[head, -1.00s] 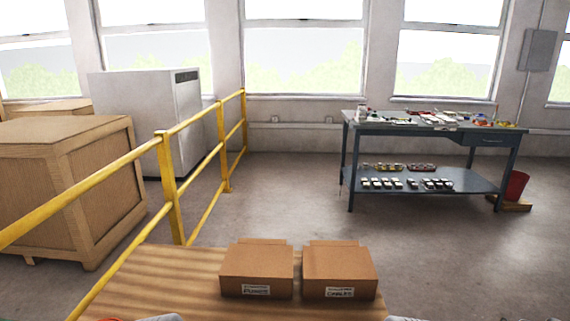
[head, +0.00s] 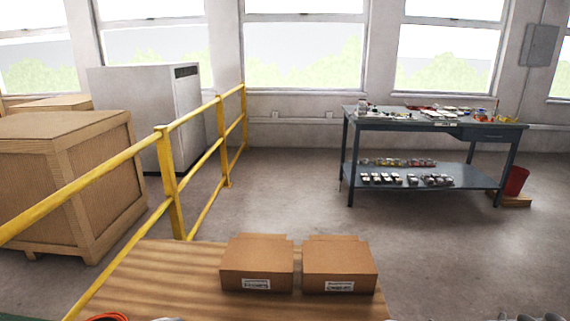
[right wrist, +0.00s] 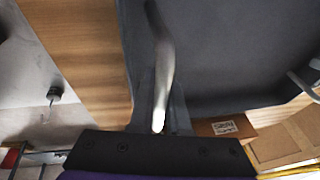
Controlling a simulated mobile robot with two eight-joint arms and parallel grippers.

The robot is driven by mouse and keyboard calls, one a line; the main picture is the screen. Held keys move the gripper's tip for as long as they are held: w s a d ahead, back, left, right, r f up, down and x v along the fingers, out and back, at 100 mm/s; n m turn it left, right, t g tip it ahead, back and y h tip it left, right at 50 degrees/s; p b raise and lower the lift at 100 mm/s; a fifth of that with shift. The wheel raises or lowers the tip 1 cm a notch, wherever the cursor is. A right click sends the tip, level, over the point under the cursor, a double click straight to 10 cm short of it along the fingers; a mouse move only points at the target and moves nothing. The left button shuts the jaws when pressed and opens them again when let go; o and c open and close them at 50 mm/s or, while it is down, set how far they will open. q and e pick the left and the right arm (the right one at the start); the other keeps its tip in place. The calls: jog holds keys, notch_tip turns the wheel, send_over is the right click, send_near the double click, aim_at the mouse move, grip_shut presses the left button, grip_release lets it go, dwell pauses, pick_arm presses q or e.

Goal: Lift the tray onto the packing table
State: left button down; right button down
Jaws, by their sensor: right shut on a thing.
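The dark grey tray (right wrist: 225,50) fills the upper right of the right wrist view. A pale metal handle (right wrist: 162,55) stands at its near side, and another handle (right wrist: 303,86) shows at the right. My right gripper (right wrist: 160,115) is shut on the near handle. The wooden packing table (head: 180,265) is at the bottom of the head view, and its wood grain (right wrist: 85,50) shows beside the tray in the right wrist view. I cannot tell whether the tray touches the table. My left gripper is not identifiable in the head view.
Two cardboard boxes (head: 257,265) (head: 340,266) stand on the packing table. A yellow railing (head: 170,180) runs along its left, with a wooden crate (head: 75,180) beyond. A blue-grey workbench (head: 420,178) stands at the back right. Bare floor lies between.

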pick_arm(q)
jog(key=shift+a+f, duration=0.15)
jog(key=shift+a, duration=0.05)
pick_arm(e)
jog(key=shift+d+f, duration=0.15)
jog(key=shift+d, duration=0.1)
pick_arm(q)
jog(key=shift+f, duration=0.7)
pick_arm(e)
jog(key=shift+f, duration=0.7)
pick_arm(q)
jog(key=c, duration=1)
grip_release()
pick_arm(e)
jog(key=c, duration=1)
grip_release()
pick_arm(q)
jog(key=shift+o, duration=0.2)
jog(key=shift+d, duration=0.1)
pick_arm(e)
jog(key=shift+o, duration=0.2)
jog(key=shift+a, duration=0.15)
pick_arm(q)
jog(key=shift+r, duration=0.1)
pick_arm(e)
jog(key=shift+r, duration=0.1)
pick_arm(q)
jog(key=shift+v, duration=3.2)
pick_arm(e)
jog(key=shift+v, duration=3.2)
